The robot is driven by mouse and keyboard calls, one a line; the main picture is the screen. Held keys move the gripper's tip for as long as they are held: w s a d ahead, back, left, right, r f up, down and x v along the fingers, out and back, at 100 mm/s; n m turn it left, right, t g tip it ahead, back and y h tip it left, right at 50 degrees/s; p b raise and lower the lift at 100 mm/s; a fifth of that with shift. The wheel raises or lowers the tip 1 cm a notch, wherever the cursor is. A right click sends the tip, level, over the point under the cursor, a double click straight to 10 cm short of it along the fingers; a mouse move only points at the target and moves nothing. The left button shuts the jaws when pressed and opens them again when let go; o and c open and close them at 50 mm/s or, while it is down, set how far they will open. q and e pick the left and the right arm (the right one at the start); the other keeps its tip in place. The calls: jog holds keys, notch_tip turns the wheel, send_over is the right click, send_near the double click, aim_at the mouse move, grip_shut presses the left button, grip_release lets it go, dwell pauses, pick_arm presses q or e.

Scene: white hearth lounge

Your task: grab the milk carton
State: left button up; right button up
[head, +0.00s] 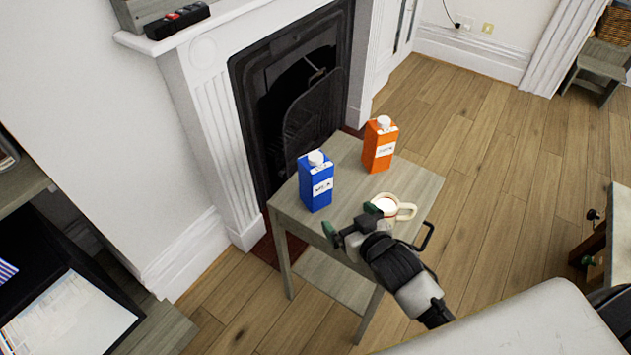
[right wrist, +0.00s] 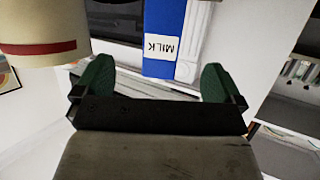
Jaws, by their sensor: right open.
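The milk carton (head: 315,183) is blue with a white label and a white cap. It stands upright on the left part of a small grey wooden table (head: 420,180). My right gripper (head: 350,222) is open and empty, at the front edge of the table, in front of and to the right of the carton. In the right wrist view the carton (right wrist: 170,40) shows beyond and between the two green-padded fingers (right wrist: 157,82), apart from them, with its MILK label upside down. My left gripper is not in view.
An orange carton (head: 380,146) stands at the back of the table. A cream mug (head: 392,207) stands close beside my right gripper; it looms at upper left in the right wrist view (right wrist: 42,30). A white fireplace (head: 208,95) is behind the table.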

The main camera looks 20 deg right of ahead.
aim_at(316, 167)
jog(key=w+r+t+y, duration=0.1)
jog(key=w, duration=0.2)
jog(key=w+r+t+y, duration=0.1)
jog(key=w, duration=0.2)
jog(key=w+a+r+n+t, duration=0.1)
jog(key=w, duration=0.2)
jog(key=shift+a+r+y, duration=0.1)
jog(key=shift+y, duration=0.3)
jog(key=x, duration=0.6)
jog(key=shift+s+a+p, duration=0.15)
jog(key=shift+a+p, duration=0.05)
jog(key=shift+p, duration=0.15)
jog(key=c, duration=1.4)
jog(key=shift+c, duration=0.8)
